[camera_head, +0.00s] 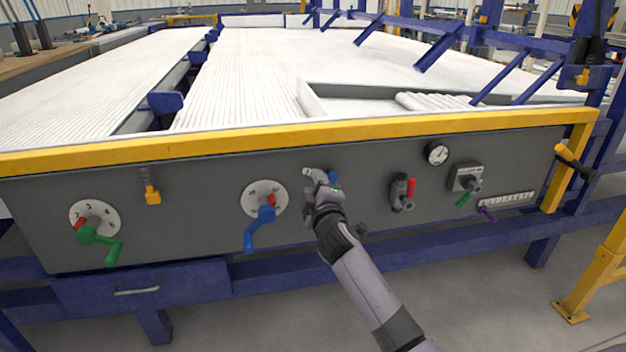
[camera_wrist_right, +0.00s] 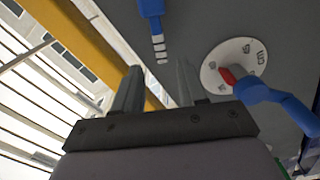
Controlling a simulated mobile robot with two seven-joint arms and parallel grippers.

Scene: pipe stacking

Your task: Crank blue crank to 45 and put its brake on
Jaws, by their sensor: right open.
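The blue crank (camera_head: 258,228) sits on a white round dial (camera_head: 256,190) with a red pointer; its handle hangs down to the left. In the right wrist view the blue crank (camera_wrist_right: 285,103) and dial (camera_wrist_right: 215,58) are at right; I cannot read the pointer's value. A small blue lever (camera_head: 333,176) is on the panel right of the dial, partly hidden by my gripper. It also shows at the top of the wrist view (camera_wrist_right: 150,8), above light marks. My left gripper is not in view.
A green crank (camera_head: 100,240) on its own dial and a yellow lever (camera_head: 152,194) are at left. A red-handled valve (camera_head: 403,192), a gauge (camera_head: 437,153) and a grey switch box (camera_head: 466,178) are at right. A yellow rail (camera_head: 230,138) runs above the panel.

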